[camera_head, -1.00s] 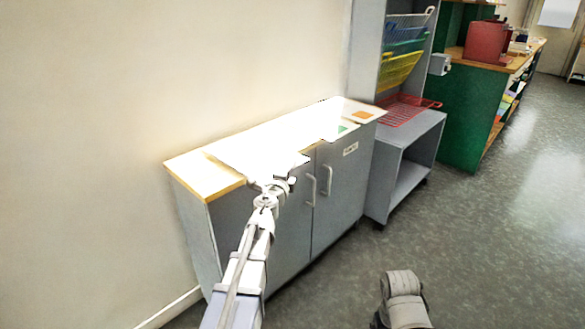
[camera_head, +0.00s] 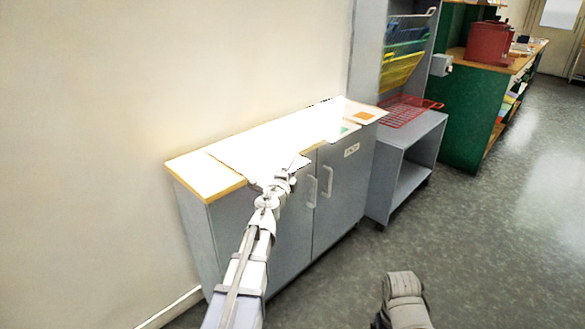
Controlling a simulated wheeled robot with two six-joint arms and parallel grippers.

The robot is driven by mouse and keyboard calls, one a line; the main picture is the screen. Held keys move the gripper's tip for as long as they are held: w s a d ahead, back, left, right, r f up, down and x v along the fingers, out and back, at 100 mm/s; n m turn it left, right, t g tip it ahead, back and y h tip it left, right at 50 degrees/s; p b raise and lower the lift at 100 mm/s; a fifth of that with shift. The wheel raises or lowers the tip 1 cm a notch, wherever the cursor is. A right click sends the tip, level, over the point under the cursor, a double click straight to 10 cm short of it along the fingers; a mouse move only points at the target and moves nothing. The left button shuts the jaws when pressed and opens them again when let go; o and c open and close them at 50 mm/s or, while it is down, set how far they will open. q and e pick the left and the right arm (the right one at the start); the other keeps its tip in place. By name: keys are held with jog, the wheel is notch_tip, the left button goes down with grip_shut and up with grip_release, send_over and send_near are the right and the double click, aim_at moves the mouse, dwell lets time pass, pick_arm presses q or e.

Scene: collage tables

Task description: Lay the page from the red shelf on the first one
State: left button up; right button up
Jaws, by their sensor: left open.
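White paper (camera_head: 270,140), overexposed, lies across the wooden top of a low grey cabinet. I cannot tell one sheet from another in the glare. A green patch (camera_head: 344,129) and an orange patch (camera_head: 364,115) show on pale paper at the cabinet's right end. The red wire shelf (camera_head: 405,109) sits lowest in the rack right of the cabinet, with no page visible on it. My left gripper (camera_head: 287,176) is open at the cabinet's front edge, close to the paper's near edge; its fingertips are small and hard to make out. My right gripper is out of view.
The cabinet top (camera_head: 207,177) has bare wood at its left end. A green counter (camera_head: 470,115) with a red box (camera_head: 489,44) stands further back. Open floor lies right.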

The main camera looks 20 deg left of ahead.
pick_arm(q)
jog(key=shift+o, duration=1.4)
jog(key=shift+f, duration=0.15)
jog(key=shift+d, duration=0.1)
jog(key=s+d, duration=0.3)
jog(key=d, duration=0.5)
jog(key=shift+s, duration=0.25)
jog(key=shift+d, duration=0.1)
jog(key=d+r+p, duration=0.2)
jog(key=r+p, duration=0.1)
jog(key=s+r+p, duration=0.1)
jog(key=r, duration=0.1)
jog(key=shift+d+p, duration=0.4)
